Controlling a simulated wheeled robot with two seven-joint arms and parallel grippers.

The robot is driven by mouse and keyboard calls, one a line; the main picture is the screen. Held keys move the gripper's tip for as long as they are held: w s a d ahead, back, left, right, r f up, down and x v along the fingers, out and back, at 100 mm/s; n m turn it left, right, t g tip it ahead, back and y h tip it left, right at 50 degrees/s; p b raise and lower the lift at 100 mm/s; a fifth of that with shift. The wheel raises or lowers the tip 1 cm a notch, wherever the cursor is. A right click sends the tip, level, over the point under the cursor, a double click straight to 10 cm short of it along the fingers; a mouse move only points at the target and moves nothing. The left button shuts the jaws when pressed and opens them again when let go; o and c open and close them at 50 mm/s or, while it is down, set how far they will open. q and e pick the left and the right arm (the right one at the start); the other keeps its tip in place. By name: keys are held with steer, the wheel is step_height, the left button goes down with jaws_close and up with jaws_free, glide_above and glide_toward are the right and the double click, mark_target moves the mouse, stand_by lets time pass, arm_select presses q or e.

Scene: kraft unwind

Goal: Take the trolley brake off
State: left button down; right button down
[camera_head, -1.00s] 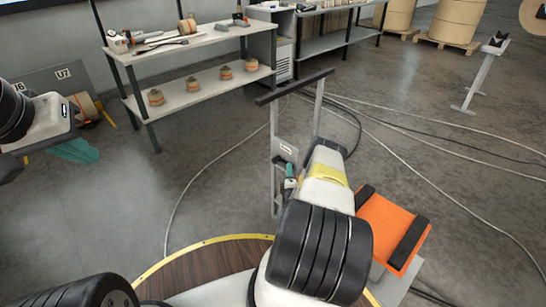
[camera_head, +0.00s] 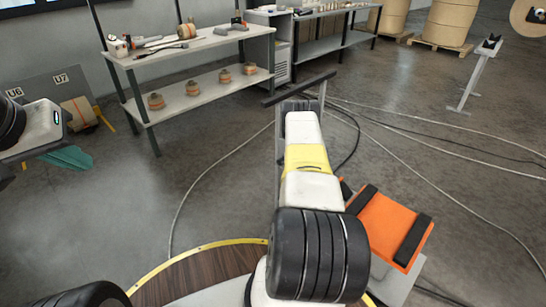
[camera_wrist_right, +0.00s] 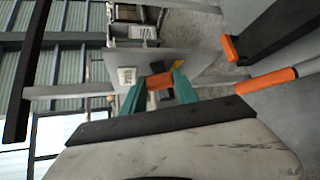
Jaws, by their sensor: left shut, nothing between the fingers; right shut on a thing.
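The trolley has a grey upright frame with a black handle bar (camera_head: 298,88) and an orange cradle (camera_head: 387,229) with black pads, right of my right arm. In the right wrist view, a pale plate with a white label (camera_wrist_right: 127,76) is on the frame. My right gripper (camera_wrist_right: 160,88) has its teal fingers on both sides of a small orange piece (camera_wrist_right: 160,81), which looks like the brake lever's grip, in front of the plate. In the head view my right arm hides this gripper and the plate. My left gripper (camera_head: 66,159) is shut and empty at the far left.
A two-level bench (camera_head: 195,58) with tools and several small rolls stands at the back left. Cables (camera_head: 430,170) run across the floor on the right. A grey stand (camera_head: 478,75) and large kraft rolls are farther back.

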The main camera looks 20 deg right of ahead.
steer(key=w+a+r+n+g+h, duration=0.1)
steer(key=w+a+r+n+g, duration=0.1)
steer(key=w+r+n+g, duration=0.2)
steer(key=shift+w+a+r+g, duration=0.2)
steer(key=shift+w+r+g, duration=0.55)
steer(key=shift+g, duration=0.75)
steer(key=c, duration=0.9)
jaws_free()
